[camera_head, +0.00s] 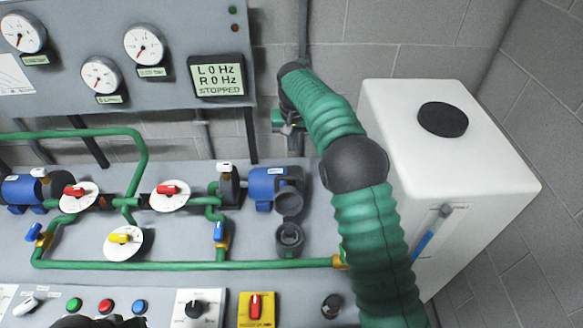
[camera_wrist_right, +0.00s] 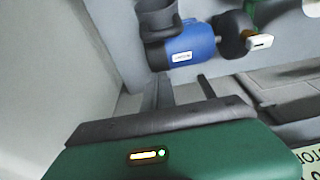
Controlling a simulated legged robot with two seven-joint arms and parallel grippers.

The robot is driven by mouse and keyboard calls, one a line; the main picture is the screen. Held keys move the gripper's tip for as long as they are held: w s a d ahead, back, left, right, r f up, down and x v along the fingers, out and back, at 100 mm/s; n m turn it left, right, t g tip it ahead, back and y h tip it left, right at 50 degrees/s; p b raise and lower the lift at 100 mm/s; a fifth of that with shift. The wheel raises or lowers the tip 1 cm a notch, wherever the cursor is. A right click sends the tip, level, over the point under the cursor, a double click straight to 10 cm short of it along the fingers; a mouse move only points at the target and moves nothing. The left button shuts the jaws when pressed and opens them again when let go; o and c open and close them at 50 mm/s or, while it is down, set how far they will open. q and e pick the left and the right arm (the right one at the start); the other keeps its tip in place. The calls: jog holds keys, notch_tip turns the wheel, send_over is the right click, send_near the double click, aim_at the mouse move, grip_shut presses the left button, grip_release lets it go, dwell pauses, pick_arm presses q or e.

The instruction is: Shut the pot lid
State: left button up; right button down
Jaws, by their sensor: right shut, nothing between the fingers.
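The pot (camera_head: 291,246) is a dark round cup on the grey bench, in front of the right blue pump. Its lid appears to be the dark round piece (camera_head: 289,204) standing up behind the mouth, so the pot looks open. A dark round part by the pump shows at the top of the right wrist view (camera_wrist_right: 160,22); I cannot tell whether it is pot or lid. My right gripper (camera_head: 291,128) is beyond the pot, near the back wall, small and partly hidden by its arm. It is shut, empty and apart from the lid.
The right blue pump (camera_head: 265,187) stands beside the lid. Green pipes (camera_head: 180,266) and valves with coloured handles lie left. A white tank (camera_head: 480,165) stands right of my right arm. A gauge panel (camera_head: 170,95) hangs above; a control strip (camera_head: 160,298) runs along the front.

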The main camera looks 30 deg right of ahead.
jog(key=f, duration=0.3)
jog(key=w+d+f, duration=0.1)
jog(key=f, duration=0.2)
jog(key=w+f, duration=0.1)
jog(key=f, duration=0.2)
jog(key=shift+d+f, duration=0.15)
jog(key=shift+f, duration=0.2)
jog(key=s, duration=0.1)
jog(key=s+a, duration=0.2)
jog(key=shift+s+r, duration=0.3)
jog(key=shift+r, duration=0.1)
jog(key=shift+w+d+f, duration=0.1)
jog(key=shift+d, duration=0.05)
